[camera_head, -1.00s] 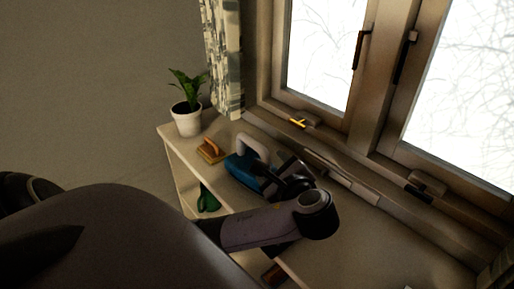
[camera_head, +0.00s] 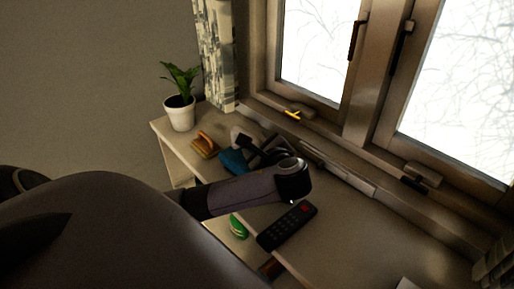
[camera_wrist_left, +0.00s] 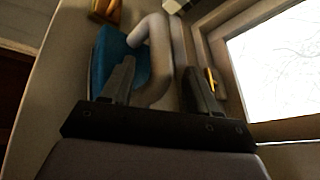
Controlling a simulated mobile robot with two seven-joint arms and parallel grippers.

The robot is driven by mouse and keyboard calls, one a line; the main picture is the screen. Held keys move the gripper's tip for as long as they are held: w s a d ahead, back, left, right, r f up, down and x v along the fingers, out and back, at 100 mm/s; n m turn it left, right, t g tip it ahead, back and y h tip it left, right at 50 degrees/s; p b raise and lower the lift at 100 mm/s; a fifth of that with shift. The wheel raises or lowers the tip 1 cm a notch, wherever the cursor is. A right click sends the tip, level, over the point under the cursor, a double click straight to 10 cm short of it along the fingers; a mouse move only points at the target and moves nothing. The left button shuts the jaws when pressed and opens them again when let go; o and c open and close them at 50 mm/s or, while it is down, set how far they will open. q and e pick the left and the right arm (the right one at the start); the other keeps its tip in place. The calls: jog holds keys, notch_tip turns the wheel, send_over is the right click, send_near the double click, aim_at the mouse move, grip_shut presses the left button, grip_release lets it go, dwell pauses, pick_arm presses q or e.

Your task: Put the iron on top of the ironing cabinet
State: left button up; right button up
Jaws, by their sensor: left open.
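The iron (camera_head: 233,161) has a blue body and a pale handle. It rests on the shelf top below the window, partly hidden by my left arm. My left gripper (camera_head: 264,149) is at the iron. In the left wrist view the gripper (camera_wrist_left: 158,66) is open, with the iron's pale curved handle (camera_wrist_left: 158,40) between its two dark fingers. I cannot tell whether a finger touches it. The blue body (camera_wrist_left: 104,55) lies beside and behind the left finger. I cannot make out which piece is the ironing cabinet. My right gripper is not in view.
A potted plant (camera_head: 180,112) and a small orange-brown object (camera_head: 205,145) stand left of the iron. A black remote (camera_head: 287,226) lies near the shelf's front edge. A green object (camera_head: 238,227) sits lower down. The window frame (camera_head: 330,130) borders the back.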

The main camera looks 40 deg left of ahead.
pick_arm(q)
jog(key=shift+c, duration=0.3)
grip_shut()
jog(key=shift+d, duration=0.1)
dwell(1.0)
jog(key=shift+r, duration=0.15)
